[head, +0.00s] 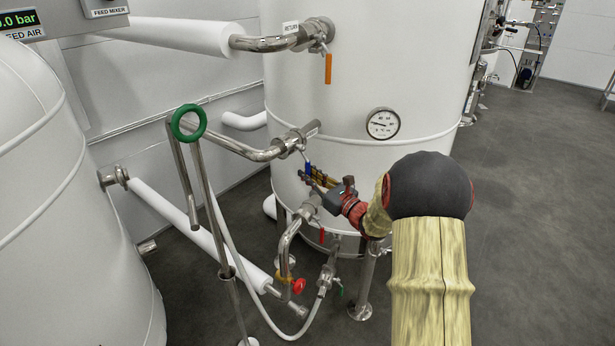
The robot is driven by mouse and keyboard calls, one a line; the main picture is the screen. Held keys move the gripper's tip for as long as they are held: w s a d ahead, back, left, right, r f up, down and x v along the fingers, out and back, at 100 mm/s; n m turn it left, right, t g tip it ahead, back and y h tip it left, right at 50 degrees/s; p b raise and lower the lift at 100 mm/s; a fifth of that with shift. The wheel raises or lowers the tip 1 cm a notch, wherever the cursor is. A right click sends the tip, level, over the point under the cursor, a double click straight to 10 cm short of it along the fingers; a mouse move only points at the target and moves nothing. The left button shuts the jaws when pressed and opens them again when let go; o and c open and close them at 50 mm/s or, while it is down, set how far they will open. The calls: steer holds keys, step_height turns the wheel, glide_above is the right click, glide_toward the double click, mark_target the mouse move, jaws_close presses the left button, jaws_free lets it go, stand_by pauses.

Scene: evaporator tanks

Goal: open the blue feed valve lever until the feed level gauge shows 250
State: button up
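A small blue lever (308,169) shows on the valve of the middle steel pipe (290,143), at the front of the large white tank. My arm reaches in from the lower right. My gripper (312,180) is at the blue lever, just below and beside it. The fingers are small and overlap the lever, so I cannot tell whether they touch it or are closed on it. A round dial gauge (383,123) is on the tank wall; its numbers are too small to read surely. No gauge labelled feed level is legible.
An orange lever (328,69) hangs from the upper pipe valve. A red knob (299,286) and lower pipes stand below my gripper. A stand with a green ring (189,123) is at left. A display (20,22) labelled feed air is top left. Open floor lies right.

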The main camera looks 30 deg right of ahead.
steer(key=o, duration=0.4)
steer(key=s+d+f, duration=0.1)
steer(key=s, duration=1)
steer(key=shift+s+d, duration=0.4)
steer(key=shift+f, duration=0.1)
